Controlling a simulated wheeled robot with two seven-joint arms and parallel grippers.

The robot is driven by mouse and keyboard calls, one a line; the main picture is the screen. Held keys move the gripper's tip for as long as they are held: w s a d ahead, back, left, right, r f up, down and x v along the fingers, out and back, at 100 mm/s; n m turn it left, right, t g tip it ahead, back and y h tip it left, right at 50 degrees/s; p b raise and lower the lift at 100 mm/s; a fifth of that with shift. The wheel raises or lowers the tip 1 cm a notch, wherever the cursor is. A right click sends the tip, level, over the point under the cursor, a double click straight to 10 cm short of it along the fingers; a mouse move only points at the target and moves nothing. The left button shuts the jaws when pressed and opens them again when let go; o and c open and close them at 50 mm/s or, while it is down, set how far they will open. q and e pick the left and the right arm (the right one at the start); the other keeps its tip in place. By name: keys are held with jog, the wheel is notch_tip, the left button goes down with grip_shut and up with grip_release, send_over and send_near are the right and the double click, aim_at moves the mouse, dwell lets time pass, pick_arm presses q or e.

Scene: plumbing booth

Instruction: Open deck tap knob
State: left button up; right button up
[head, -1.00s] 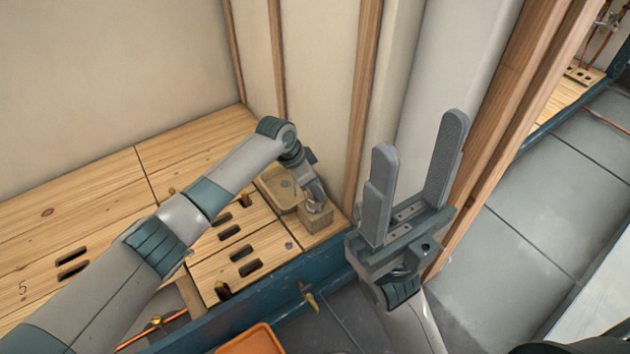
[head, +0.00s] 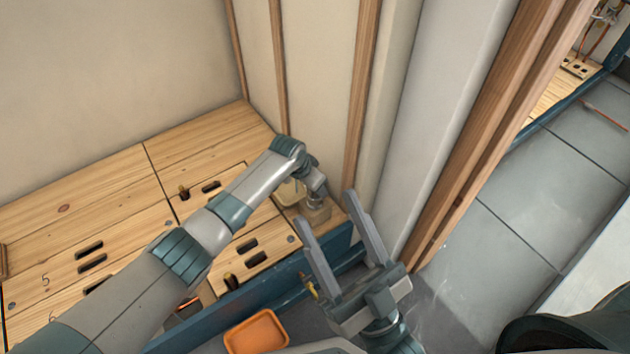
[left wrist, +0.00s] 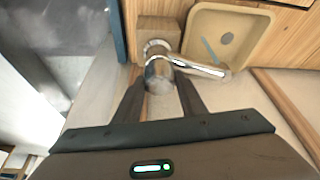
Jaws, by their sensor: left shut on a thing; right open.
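The deck tap (left wrist: 205,69) is chrome, with a spout reaching right over a small beige basin (left wrist: 245,18) in the left wrist view. Its round knob (left wrist: 160,76) sits between the dark fingers of my left gripper (left wrist: 160,90), which is shut on it. The tap stands on a wooden block (left wrist: 157,25). In the head view my left gripper (head: 317,192) is small and reaches down over the block (head: 319,213), hiding most of the tap. My right gripper (head: 330,210) is open and empty, nearer the camera, its fingers pointing up.
The slotted wooden deck (head: 110,210) fills the left, with a blue edge beam (head: 270,290) in front. An orange tray (head: 256,332) lies below the beam. Walls and wooden studs (head: 362,90) stand close behind the tap. Grey floor (head: 520,220) is open at the right.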

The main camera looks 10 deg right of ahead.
jog(key=shift+a+f, duration=0.15)
jog(key=shift+f, duration=0.1)
pick_arm(q)
jog(key=o, duration=1.1)
jog(key=shift+c, duration=0.2)
jog(key=shift+r, duration=0.1)
jog(key=shift+r, duration=0.2)
jog(key=p+v, duration=0.5)
jog(key=v, duration=1.2)
jog(key=shift+s+f+p, duration=0.15)
jog(key=shift+p, duration=0.25)
pick_arm(e)
notch_tip(320, 180, down, 18)
jog(key=w+d+g+h, duration=0.2)
jog(key=g+h, duration=0.1)
jog(key=g, duration=0.9)
jog(key=shift+f+h, duration=0.2)
jog(key=shift+h, duration=0.2)
